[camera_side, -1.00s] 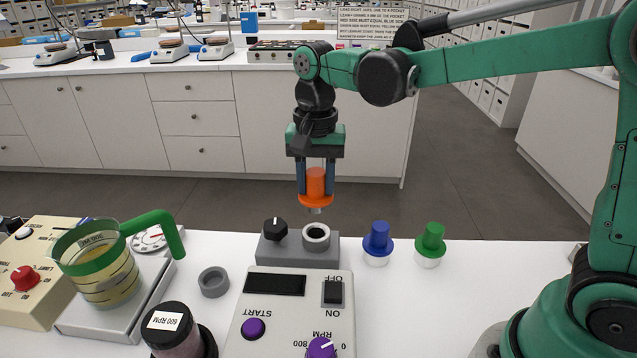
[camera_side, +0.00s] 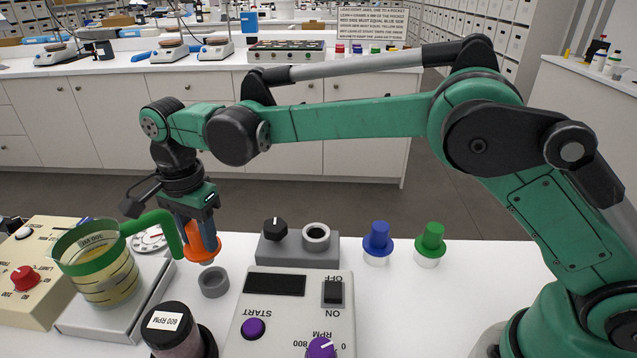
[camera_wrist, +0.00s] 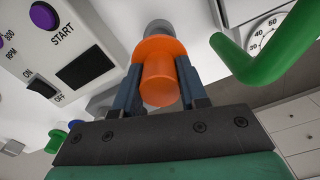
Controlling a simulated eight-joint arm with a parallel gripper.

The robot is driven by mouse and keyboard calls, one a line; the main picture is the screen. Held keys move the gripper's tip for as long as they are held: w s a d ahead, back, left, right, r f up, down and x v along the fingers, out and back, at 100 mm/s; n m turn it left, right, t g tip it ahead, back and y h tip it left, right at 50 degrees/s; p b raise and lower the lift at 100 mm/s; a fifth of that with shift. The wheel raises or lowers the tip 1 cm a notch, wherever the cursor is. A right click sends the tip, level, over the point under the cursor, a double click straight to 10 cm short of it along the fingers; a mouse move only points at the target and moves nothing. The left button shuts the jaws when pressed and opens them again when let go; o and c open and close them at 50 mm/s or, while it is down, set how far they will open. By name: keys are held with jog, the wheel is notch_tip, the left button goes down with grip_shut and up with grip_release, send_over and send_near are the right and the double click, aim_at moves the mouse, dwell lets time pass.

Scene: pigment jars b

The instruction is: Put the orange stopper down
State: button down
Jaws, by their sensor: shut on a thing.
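The orange stopper (camera_side: 203,252) is between the fingers of my gripper (camera_side: 198,238), which is shut on it. In the side view its wide flange shows just above and slightly left of a loose grey ring (camera_side: 213,283) on the white table. I cannot tell the exact gap or whether they touch. The stopper (camera_wrist: 160,80) also shows in the wrist view between the two dark fingers (camera_wrist: 160,88), with a grey part just beyond its flange. A green beaker handle stands close to the left of my gripper and partly overlaps it.
The green-rimmed beaker (camera_side: 104,275) of yellow liquid stands on a scale at left. The grey block with an empty round socket (camera_side: 316,237) and black knob is right of my gripper. Blue (camera_side: 378,238) and green (camera_side: 431,239) stoppers stand farther right. A 600 RPM jar (camera_side: 172,335) is in front.

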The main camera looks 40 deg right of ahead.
aim_at(207, 262)
jog(key=shift+f, duration=2.8)
jog(key=shift+f, duration=0.1)
jog(key=shift+c, duration=2.4)
grip_release()
